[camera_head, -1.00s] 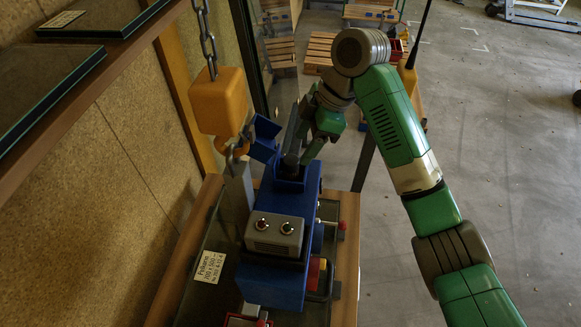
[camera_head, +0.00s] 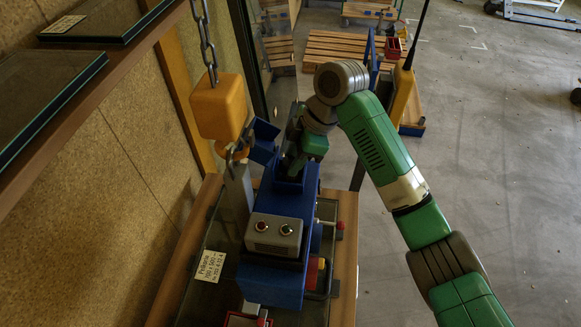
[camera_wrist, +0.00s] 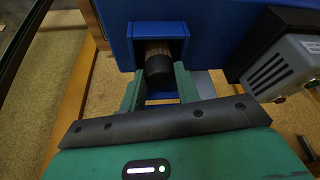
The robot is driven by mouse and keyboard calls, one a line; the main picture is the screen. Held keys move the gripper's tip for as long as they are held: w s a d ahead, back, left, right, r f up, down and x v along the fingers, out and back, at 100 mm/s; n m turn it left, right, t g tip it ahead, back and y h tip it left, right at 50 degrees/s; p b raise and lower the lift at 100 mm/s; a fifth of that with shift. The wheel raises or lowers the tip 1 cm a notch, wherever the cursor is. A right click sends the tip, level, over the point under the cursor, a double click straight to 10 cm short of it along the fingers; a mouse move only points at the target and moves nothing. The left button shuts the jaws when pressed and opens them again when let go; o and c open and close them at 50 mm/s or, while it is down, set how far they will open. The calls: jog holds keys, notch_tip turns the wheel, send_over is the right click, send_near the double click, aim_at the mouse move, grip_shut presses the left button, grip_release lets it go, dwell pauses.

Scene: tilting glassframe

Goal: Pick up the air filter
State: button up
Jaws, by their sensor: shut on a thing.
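The air filter (camera_wrist: 158,62) is a short brown, ribbed cylinder with a black end cap. In the wrist view it sits in the square opening of a blue housing (camera_wrist: 215,40), its capped end towards my camera. My gripper (camera_wrist: 158,80) has its green fingers on both sides of the cap and is shut on it. In the head view my gripper (camera_head: 296,166) is at the top of the blue housing (camera_head: 272,284); the filter is hidden there. A blue flap (camera_head: 263,140) stands open beside the opening.
A yellow hoist block (camera_head: 219,106) hangs on a chain left of the housing. A grey box with two buttons (camera_head: 274,236) is on the blue machine. A wood-edged table (camera_head: 346,270) with a labelled glass pane lies below.

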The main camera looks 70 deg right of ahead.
notch_tip(320, 180, up, 10)
jog(key=shift+b, duration=0.45)
